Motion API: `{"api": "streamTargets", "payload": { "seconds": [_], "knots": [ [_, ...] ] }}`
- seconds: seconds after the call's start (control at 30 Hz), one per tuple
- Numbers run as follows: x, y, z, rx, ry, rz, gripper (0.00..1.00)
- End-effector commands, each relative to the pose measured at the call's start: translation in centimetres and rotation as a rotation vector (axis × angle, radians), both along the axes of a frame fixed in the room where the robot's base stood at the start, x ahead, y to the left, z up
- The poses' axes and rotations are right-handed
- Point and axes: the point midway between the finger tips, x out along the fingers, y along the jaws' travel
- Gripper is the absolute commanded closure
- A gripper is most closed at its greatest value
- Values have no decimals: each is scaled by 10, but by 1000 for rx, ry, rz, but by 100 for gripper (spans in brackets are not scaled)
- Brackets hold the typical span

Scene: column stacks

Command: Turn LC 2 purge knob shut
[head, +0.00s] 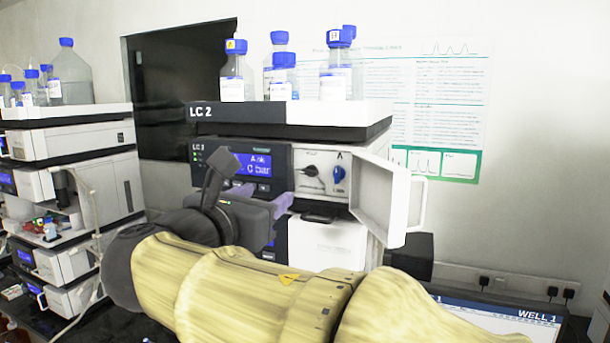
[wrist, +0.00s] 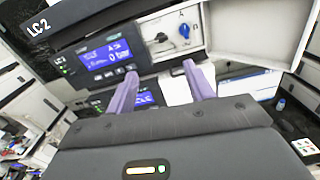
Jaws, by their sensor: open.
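The LC 2 stack stands mid-picture in the head view. Its pump module (head: 240,168) has an open bay with a black knob (head: 310,172) on the left and a blue knob (head: 338,174) on the right. In the wrist view the black knob (wrist: 160,38) and the blue knob (wrist: 184,30) both show; the small labels are too blurred to tell which is the purge knob. My gripper (head: 262,196) has purple fingers, is open and empty, and sits in front of and below the knobs, apart from them. The fingers also show in the wrist view (wrist: 161,70).
The bay's white door (head: 378,193) stands open to the right, its handle (head: 418,205) outward. The blue display (wrist: 108,57) reads 0 bar. Blue-capped bottles (head: 284,82) stand on the top tray (head: 340,112). Another instrument stack (head: 75,140) is at left, a monitor (head: 500,318) at lower right.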

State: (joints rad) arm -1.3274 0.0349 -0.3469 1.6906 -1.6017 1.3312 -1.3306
Motion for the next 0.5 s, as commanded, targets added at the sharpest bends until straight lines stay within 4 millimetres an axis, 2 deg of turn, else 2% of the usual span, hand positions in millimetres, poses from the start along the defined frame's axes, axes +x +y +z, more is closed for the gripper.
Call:
{"api": "streamTargets", "payload": {
  "seconds": [0.27,0.5],
  "knots": [
    [2,-1,-1,2,3,-2,47],
    [24,-10,1,2,4,-5,47]
  ]
}}
